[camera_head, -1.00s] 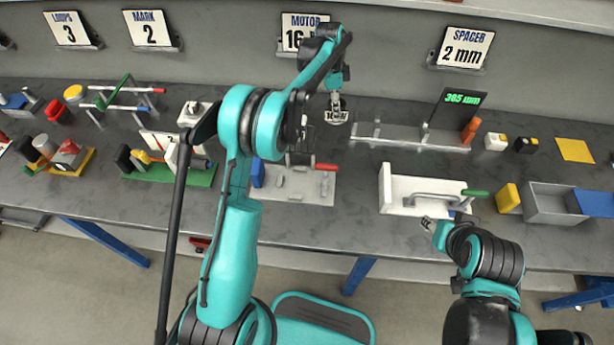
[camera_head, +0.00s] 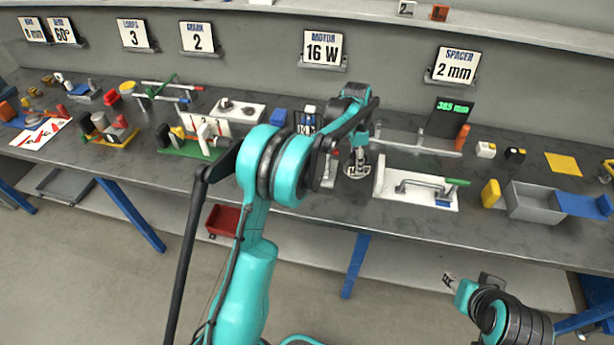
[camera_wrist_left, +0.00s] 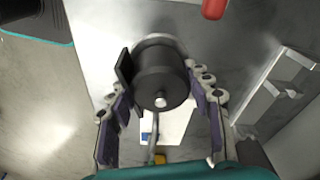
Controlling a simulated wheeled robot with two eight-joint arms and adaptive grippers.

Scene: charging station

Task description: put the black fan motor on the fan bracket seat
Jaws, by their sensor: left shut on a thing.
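The black fan motor (camera_wrist_left: 160,78) is a dark cylinder with a short pale shaft in the left wrist view. It sits between the two pad-lined fingers of my left gripper (camera_wrist_left: 160,120), which is shut on it. In the head view my left gripper (camera_head: 357,163) is over the bench, just left of the white plate with the green-ended handle. The motor is hard to make out there behind the gripper. I cannot tell which part is the fan bracket seat. My right gripper (camera_head: 450,281) hangs in front of the bench, too small to judge its opening.
The white plate (camera_head: 405,203) with a handle lies right of my left gripper. A grey rail fixture (camera_head: 415,143) stands behind it, beside a display (camera_head: 446,116). A grey bin (camera_head: 535,205) is farther right. Green-based fixtures (camera_head: 190,148) stand left.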

